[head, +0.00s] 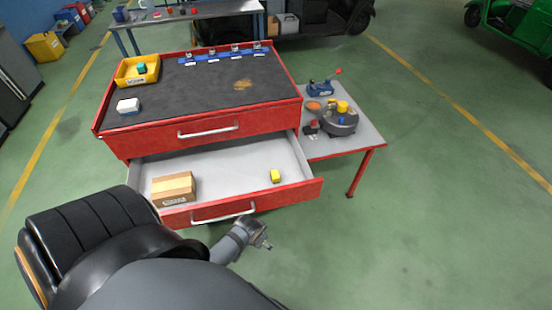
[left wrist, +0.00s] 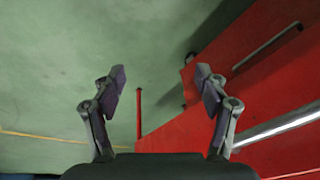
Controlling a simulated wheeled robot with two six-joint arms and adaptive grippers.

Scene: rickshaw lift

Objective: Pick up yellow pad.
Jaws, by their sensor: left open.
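A small yellow pad (head: 275,176) lies in the open lower drawer (head: 228,163) of the red cabinet, near the drawer's front right. My left gripper (head: 265,242) hangs in front of the drawer, just outside its front panel, below the pad in the head view. In the left wrist view the left gripper (left wrist: 161,80) has its two fingers wide apart with nothing between them. The pad does not show in the left wrist view. My right gripper is not in view.
A cardboard box (head: 173,189) sits in the drawer's front left. The drawer handle (head: 222,212) sticks out near my left gripper. The cabinet top (head: 195,85) above overhangs the drawer's back. A side table (head: 368,133) stands right of the cabinet. The floor at right is clear.

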